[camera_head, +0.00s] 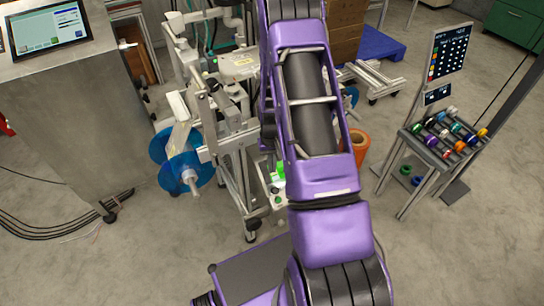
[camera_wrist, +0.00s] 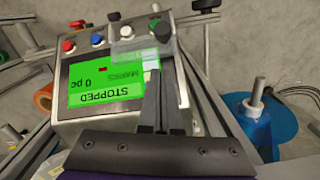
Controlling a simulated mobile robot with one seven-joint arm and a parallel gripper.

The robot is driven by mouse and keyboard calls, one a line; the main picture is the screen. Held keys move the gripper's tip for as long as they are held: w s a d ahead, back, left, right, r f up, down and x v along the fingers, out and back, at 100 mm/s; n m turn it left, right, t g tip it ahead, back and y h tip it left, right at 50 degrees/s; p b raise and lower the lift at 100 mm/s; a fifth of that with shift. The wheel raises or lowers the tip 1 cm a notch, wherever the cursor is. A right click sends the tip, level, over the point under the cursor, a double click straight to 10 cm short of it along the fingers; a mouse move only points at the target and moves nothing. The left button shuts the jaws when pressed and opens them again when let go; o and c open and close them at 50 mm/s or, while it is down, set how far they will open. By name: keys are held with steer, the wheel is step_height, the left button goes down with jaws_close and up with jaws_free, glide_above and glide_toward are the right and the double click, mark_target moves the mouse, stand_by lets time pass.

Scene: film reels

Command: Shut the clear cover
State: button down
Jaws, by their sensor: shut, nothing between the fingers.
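In the wrist view a small clear cover (camera_wrist: 126,47) sits at the button row of a control panel (camera_wrist: 77,137), overlapping the upper edge of its green screen (camera_wrist: 95,83). How far the cover is swung open is hard to tell. My gripper (camera_wrist: 152,68) is shut and empty, its dark fingers reaching over the screen with the tips at the cover's lower right part. Whether they touch it I cannot tell. In the head view my purple arm hides the gripper and most of the panel; a bit of the green screen (camera_head: 279,172) shows.
Red (camera_wrist: 68,46), blue (camera_wrist: 97,39) and white (camera_wrist: 126,31) buttons line the panel. A blue reel (camera_head: 180,157) is mounted on the machine frame left of my arm. A reel rack (camera_head: 440,150) stands at right.

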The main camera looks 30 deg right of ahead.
steer(key=shift+s+a+f, duration=0.2)
steer(key=shift+s+f, duration=0.5)
steer(key=shift+f, duration=0.15)
steer(key=shift+s+a+f, duration=0.2)
steer(key=shift+s+f, duration=0.5)
steer(key=shift+f, duration=0.1)
steer(key=s+f+b, duration=0.3)
steer(key=f, duration=0.1)
steer(key=shift+s+d, duration=0.1)
steer(key=shift+s, duration=0.5)
steer(key=w+r, duration=0.1)
steer(key=w+r+p, duration=0.1)
steer(key=r, duration=0.1)
steer(key=w+d+r, duration=0.1)
steer(key=r, duration=0.1)
steer(key=shift+w+p, duration=0.35)
step_height(320, 180, up, 8)
steer(key=shift+p, duration=0.45)
steer(key=shift+a, duration=0.15)
